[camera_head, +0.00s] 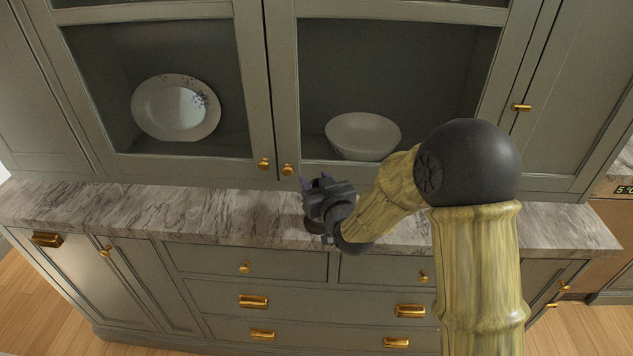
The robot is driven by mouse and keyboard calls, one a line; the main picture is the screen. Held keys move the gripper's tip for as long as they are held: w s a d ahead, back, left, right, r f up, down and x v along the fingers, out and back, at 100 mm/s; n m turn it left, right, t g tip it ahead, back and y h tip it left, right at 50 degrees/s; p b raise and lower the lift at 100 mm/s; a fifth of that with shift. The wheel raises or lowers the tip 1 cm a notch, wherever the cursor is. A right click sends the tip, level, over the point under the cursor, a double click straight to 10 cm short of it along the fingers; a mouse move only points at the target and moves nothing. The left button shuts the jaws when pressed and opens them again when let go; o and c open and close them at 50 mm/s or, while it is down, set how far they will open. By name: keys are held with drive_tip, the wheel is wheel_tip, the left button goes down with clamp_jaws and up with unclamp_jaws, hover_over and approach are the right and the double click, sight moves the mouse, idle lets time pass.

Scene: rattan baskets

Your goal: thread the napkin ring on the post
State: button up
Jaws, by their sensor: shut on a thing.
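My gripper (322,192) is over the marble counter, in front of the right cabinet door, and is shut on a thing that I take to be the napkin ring. The gripper and wrist hide nearly all of it. A small purplish bit shows at the gripper's left side, too small to make out.
The marble counter (130,212) is clear to the left. Close behind it are glass-fronted cabinets with brass knobs, holding a plate (175,107) and a white bowl (362,135). Drawers with brass handles (253,301) are below. My arm covers part of the counter's right side.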

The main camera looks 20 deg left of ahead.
drive_tip(key=shift+f+b, duration=0.65)
drive_tip(key=o, duration=1)
drive_tip(key=shift+o, duration=0.2)
wheel_tip(320, 180, up, 8)
drive_tip(key=p, duration=0.4)
idle(0.7)
drive_tip(key=shift+d, duration=0.1)
